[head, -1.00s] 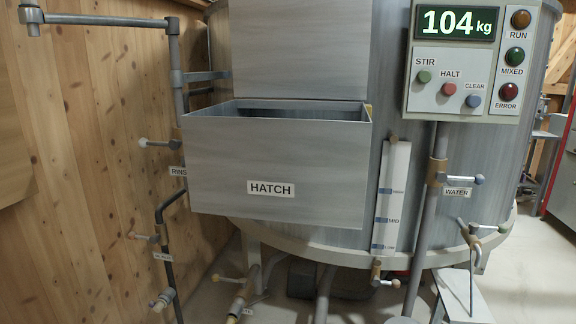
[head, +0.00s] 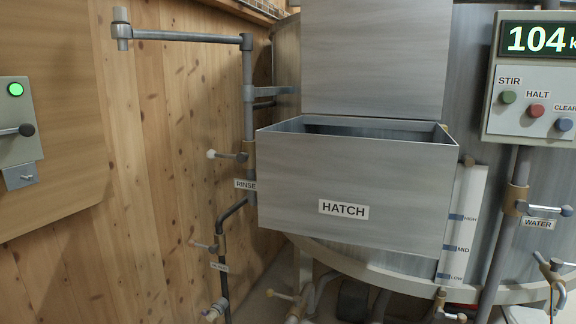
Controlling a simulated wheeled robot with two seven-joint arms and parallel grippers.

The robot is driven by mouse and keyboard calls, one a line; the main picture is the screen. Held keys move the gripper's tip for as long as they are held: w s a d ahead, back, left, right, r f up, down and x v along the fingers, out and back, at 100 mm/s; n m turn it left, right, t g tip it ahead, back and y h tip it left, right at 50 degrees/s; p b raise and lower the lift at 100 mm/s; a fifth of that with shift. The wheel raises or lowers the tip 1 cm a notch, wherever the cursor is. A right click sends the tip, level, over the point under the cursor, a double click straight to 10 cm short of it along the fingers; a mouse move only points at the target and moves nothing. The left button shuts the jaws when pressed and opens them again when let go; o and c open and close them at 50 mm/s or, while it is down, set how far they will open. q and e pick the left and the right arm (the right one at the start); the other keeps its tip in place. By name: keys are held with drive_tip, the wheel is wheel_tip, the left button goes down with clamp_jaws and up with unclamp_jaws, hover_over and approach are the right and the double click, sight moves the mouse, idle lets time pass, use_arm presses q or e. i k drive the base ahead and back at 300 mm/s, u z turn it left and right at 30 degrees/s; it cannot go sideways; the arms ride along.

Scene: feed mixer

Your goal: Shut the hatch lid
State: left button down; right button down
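The hatch (head: 300,190) is a grey metal box labelled HATCH on the front of the mixer tank, in the middle of the head view. Its top is open and its dark inside shows. The hatch lid (head: 372,60) is a flat grey panel standing upright behind the opening; its upper edge is cut off by the picture. Neither of my grippers shows in the head view.
A control panel (head: 533,85) reading 104 is at the right. A rinse pipe (head: 248,110) with a side arm and valve handles stands left of the hatch. A grey switch box (head: 18,125) with a green light and lever hangs on the wooden wall (head: 150,200).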

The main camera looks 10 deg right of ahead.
sight(388, 59)
drive_tip(key=u, duration=0.15)
drive_tip(key=i, duration=0.85)
drive_tip(key=z, duration=0.75)
drive_tip(key=i, duration=0.35)
drive_tip(key=z, duration=0.4)
drive_tip(key=k, duration=0.5)
drive_tip(key=z, duration=1.45)
drive_tip(key=i, duration=0.75)
drive_tip(key=u, duration=0.05)
drive_tip(key=k, duration=0.75)
drive_tip(key=u, duration=0.95)
